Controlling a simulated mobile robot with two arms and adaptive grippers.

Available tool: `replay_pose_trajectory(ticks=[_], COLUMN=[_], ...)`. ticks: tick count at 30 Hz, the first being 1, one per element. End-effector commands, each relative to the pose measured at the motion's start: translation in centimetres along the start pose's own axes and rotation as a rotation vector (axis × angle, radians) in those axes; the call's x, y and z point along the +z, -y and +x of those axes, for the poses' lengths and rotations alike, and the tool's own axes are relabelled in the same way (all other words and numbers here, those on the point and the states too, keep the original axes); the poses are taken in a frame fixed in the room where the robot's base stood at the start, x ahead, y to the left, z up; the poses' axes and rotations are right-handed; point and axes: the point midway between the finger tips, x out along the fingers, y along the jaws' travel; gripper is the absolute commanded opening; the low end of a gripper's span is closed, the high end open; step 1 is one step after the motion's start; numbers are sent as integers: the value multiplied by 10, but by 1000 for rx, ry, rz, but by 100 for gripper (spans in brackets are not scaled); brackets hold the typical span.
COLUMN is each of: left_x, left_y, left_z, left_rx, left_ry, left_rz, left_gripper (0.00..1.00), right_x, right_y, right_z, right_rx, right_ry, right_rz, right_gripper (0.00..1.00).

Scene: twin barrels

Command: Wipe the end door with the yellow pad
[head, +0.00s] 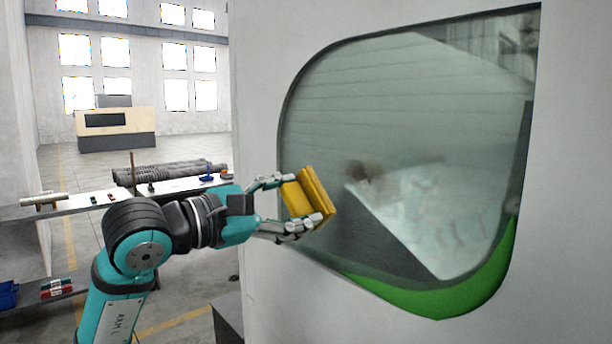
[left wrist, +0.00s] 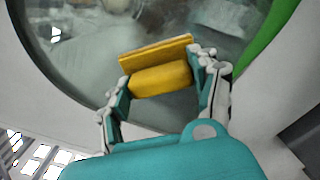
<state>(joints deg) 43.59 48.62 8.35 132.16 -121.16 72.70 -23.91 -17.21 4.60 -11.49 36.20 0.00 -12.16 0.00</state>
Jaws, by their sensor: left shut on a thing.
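The end door is a large pale panel (head: 262,120) with a rounded glass window (head: 400,90) on the right of the head view. A brown smudge (head: 362,173) and a whitish smeared patch (head: 440,210) show on or behind the glass. My left gripper (head: 296,203) is shut on the yellow pad (head: 318,192), in front of the window's left edge. In the left wrist view the pad (left wrist: 160,78) sits between both fingers, its flat face toward the glass (left wrist: 80,75). I cannot tell whether it touches the glass. My right gripper is not in view.
A green curved strip (head: 440,300) lines the window's lower right edge. At left, a bench (head: 85,200) holds dark ribbed rods (head: 170,172) and small parts. A beige and grey machine (head: 115,128) stands far back on open floor.

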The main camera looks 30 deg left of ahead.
Motion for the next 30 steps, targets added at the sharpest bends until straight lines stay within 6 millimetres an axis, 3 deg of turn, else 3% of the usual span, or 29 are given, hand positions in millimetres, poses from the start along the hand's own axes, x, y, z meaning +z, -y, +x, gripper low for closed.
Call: replay_pose_trajectory(ticks=[5, 21, 30], left_x=[7, 6, 5], left_y=[-14, -16, -15], left_z=[-7, 43, 51], left_rx=[29, 26, 28], left_ry=[-8, -8, -8], left_rz=[-1, -3, 1], left_gripper=[36, 36, 36], right_x=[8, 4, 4], right_y=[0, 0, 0], right_z=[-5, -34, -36], right_rx=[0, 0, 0], right_ry=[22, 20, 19], right_rz=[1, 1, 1], right_gripper=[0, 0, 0])
